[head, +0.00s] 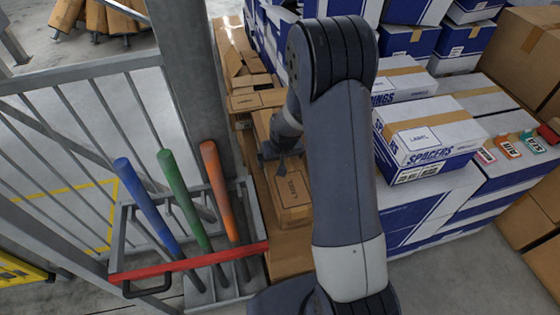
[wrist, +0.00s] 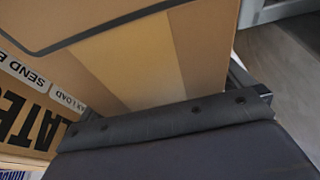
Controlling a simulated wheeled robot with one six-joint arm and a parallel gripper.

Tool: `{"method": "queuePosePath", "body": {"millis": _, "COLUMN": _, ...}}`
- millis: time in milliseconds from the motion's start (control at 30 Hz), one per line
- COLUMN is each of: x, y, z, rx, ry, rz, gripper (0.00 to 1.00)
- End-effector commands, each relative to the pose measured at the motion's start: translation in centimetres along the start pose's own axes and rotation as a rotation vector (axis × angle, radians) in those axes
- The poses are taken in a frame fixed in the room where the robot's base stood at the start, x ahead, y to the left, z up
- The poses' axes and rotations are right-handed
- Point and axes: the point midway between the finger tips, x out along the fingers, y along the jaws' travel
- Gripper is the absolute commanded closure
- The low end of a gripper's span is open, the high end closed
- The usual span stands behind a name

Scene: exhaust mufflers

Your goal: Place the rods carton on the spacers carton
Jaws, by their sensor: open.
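The spacers carton (head: 425,140), white and blue with brown tape and a label on top, sits on stacked white-and-blue cartons right of my arm. No carton in view shows a readable rods name. My gripper (head: 281,163) is open, low over the brown cartons left of my arm, partly hidden by my arm. A taped brown carton (head: 291,192) with a label lies just in front of it. In the wrist view, a brown taped carton face (wrist: 150,62) fills the picture close to a dark padded part of my gripper; whether they touch is unclear.
A rack (head: 225,278) with blue, green and orange-handled tools stands at the left, beside a grey post (head: 185,70) and railing (head: 75,75). Small coloured tags (head: 508,146) lie right of the spacers carton. Another carton ending in "INGS" (head: 402,86) is behind it.

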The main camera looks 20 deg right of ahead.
Motion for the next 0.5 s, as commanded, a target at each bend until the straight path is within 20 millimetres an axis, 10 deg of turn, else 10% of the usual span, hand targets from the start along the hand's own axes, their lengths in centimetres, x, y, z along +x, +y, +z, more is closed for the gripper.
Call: {"method": "queuePosePath", "body": {"millis": 500, "x": 0.78, "y": -0.03, "z": 0.00, "rx": 0.000, "ry": 0.001, "rz": 0.000, "gripper": 0.12}}
